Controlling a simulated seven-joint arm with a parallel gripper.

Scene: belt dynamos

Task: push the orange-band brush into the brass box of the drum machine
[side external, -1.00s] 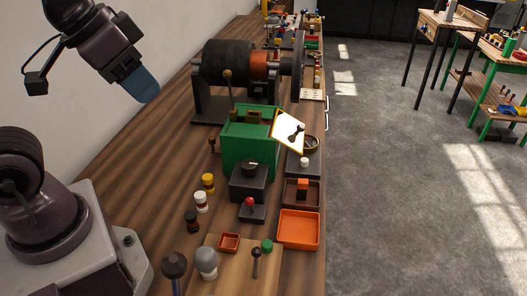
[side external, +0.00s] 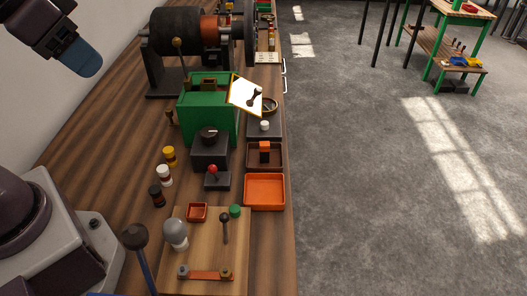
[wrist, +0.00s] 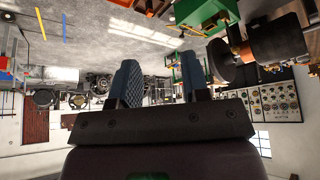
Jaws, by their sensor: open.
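A small block with an orange top (side external: 264,152), which looks like the orange-band brush, sits in a brown tray (side external: 252,165) on the bench's right side. The drum machine has a dark drum (side external: 175,32) with a copper-orange section, behind a green housing (side external: 192,125). A small brass piece (side external: 208,84), seemingly the brass box, shows at the housing's top; its opening is not clear. My gripper (side external: 80,62) is raised at the upper left, far from the brush and the housing. In the wrist view its blue fingers (wrist: 158,75) stand apart with nothing between them.
A tilted white card (side external: 244,94) stands at the housing's right corner. An empty orange tray (side external: 265,192), a black knob box (side external: 210,150), a red-knobbed switch (side external: 213,170) and several small bottles (side external: 164,176) crowd the front. Bare wood lies left of the housing.

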